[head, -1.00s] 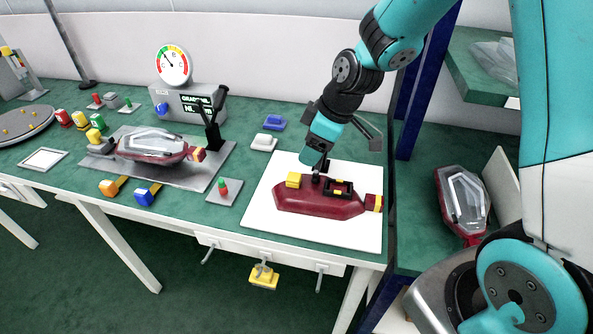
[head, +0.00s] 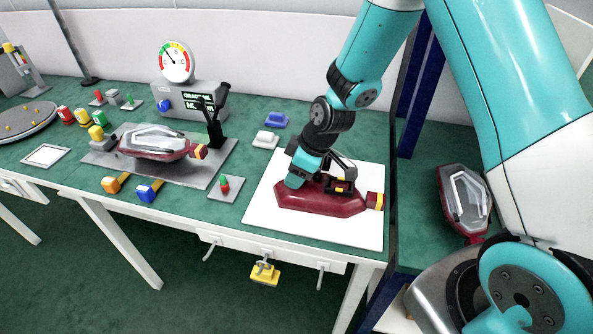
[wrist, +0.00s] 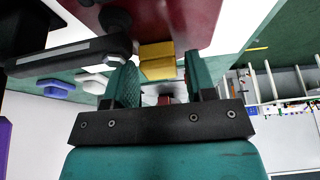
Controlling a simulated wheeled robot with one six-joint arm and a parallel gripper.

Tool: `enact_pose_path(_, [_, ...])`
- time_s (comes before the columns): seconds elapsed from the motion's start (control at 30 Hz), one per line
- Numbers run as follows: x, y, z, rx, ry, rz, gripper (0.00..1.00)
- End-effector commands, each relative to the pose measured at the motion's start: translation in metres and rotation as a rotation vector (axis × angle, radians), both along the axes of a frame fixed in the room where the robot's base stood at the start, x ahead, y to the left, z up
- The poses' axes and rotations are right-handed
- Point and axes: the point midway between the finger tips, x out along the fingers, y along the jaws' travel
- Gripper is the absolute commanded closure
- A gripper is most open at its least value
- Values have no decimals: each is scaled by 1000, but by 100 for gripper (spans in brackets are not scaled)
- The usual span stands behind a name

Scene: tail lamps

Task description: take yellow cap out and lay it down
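A dark red lamp body (head: 320,202) lies on a white mat (head: 355,235) at the right of the bench. My gripper (head: 294,183) is over the left part of the lamp body. In the wrist view its green fingers (wrist: 160,75) stand apart on either side of the yellow cap, with a gap showing on each side. A black socket with yellow bits (head: 341,187) sits on the lamp body to the right of my gripper.
A second lamp with a clear lens (head: 155,143) lies on a grey plate to the left. A white block (head: 265,139) and a blue block (head: 276,121) stand behind the mat. A red and green piece (head: 224,185) stands left of it. The mat's front is clear.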

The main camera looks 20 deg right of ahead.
Motion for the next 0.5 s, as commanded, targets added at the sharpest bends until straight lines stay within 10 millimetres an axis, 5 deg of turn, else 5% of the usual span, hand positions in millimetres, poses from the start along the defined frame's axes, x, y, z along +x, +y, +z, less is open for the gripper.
enact_pose_path(0.03, [0,0,0,0,0,0,61])
enact_pose_path(0.17, [0,0,0,0,0,0,88])
enact_pose_path(0.2, [0,0,0,0,0,0,88])
enact_pose_path(0.23, [0,0,0,0,0,0,74])
enact_pose_path(0.33, [0,0,0,0,0,0,95])
enact_pose_path(0.5, [0,0,2,0,0,0,95])
